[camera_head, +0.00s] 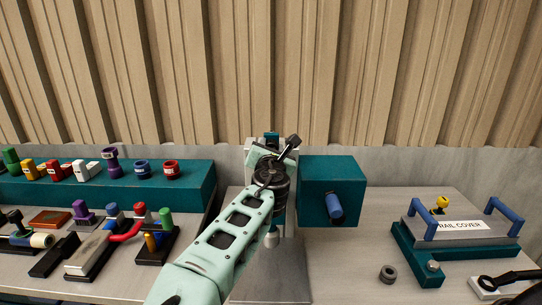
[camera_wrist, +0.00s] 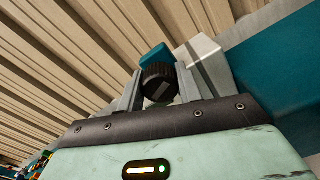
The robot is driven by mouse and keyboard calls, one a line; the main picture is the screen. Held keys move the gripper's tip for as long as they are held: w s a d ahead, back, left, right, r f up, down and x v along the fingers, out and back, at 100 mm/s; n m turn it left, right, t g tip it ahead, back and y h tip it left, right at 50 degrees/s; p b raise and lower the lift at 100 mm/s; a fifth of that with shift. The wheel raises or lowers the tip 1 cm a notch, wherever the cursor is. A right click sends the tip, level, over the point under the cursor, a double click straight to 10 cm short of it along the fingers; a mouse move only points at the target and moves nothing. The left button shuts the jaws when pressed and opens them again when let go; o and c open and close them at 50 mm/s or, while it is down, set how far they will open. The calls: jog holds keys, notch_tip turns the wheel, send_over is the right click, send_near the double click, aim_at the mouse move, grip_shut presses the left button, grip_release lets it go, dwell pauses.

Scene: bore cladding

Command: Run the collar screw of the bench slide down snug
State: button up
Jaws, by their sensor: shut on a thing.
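In the wrist view a black ribbed knob, which looks like the collar screw (camera_wrist: 158,82), sits between the two grey fingers of my gripper (camera_wrist: 160,92). The fingers are shut on its sides. A teal block (camera_wrist: 152,54) and a pale block (camera_wrist: 203,48) of the bench slide lie just beyond it. In the head view my arm reaches up to the slide, a pale upright (camera_head: 291,205) on the bench. My wrist hides the screw and fingertips there. Whether the screw's head touches its seat cannot be seen.
A teal box (camera_head: 318,175) with a blue handle (camera_head: 335,207) stands close right of my wrist. Left are a teal shelf (camera_head: 100,185) of coloured knobs and several tools. Right are a rail cover (camera_head: 460,227) and a grey ring (camera_head: 388,274). A ribbed wall (camera_head: 400,70) rises behind.

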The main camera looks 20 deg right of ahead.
jog(key=m+b, duration=0.1)
jog(key=m, duration=0.1)
jog(key=m+b, duration=0.2)
jog(key=m, duration=0.1)
jog(key=m+b, duration=0.1)
jog(key=m, duration=0.1)
jog(key=shift+f+b, duration=0.25)
jog(key=shift+b, duration=0.05)
jog(key=m+b, duration=0.2)
jog(key=m, duration=0.2)
jog(key=m+b, duration=0.2)
jog(key=m, duration=0.2)
jog(key=shift+f+m, duration=0.1)
jog(key=shift+m, duration=0.2)
jog(key=m+b, duration=0.2)
jog(key=m, duration=0.4)
jog(key=shift+b, duration=0.35)
jog(key=m, duration=0.3)
jog(key=shift+m+b, duration=0.4)
jog(key=shift+m, duration=1.7)
jog(key=shift+a, duration=0.1)
